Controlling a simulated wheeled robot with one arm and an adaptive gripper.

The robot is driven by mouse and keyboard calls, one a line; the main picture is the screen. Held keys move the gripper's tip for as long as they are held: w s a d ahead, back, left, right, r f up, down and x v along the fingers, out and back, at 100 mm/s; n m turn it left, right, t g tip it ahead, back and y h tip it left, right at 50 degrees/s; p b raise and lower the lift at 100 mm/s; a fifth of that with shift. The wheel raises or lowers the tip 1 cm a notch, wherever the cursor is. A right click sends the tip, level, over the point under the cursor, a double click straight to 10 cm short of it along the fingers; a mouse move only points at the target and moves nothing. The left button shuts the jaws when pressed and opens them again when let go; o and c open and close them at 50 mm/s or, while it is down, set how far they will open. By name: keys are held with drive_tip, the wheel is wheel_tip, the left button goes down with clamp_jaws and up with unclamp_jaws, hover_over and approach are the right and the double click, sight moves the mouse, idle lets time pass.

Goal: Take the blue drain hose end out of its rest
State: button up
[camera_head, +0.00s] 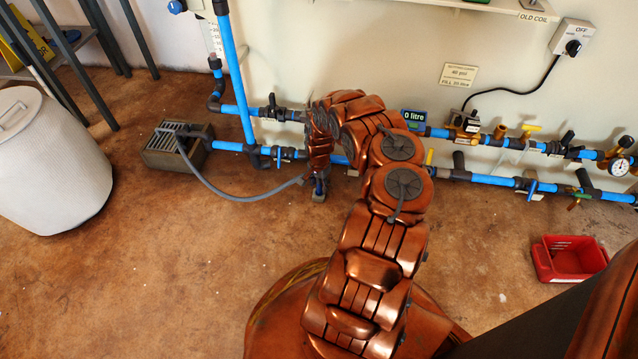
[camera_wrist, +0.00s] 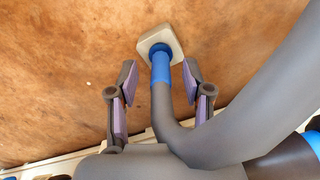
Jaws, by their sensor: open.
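The blue drain hose end (camera_wrist: 160,75) is a blue sleeve on a thick grey hose (camera_wrist: 185,140). In the wrist view it stands in a small pale square rest (camera_wrist: 153,35) with a blue ring at its hole. My gripper (camera_wrist: 159,85) is open, with one purple-padded finger on each side of the hose. In the head view the grey hose (camera_head: 235,197) curves from the drain box to my gripper (camera_head: 319,190), low near the wall pipes. My arm and gripper largely hide the hose end there.
A grated drain box (camera_head: 170,157) sits on the floor at left. Blue pipes (camera_head: 500,180) with valves run along the wall, close behind my gripper. A white bin (camera_head: 50,175) stands far left, a red tray (camera_head: 567,260) lies at right. The floor left of my arm is clear.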

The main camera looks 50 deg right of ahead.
clamp_jaws()
idle(0.4)
drive_tip(key=shift+r+p, duration=0.75)
idle(0.6)
drive_tip(key=shift+r+p, duration=1.75)
drive_tip(key=shift+r, duration=0.3)
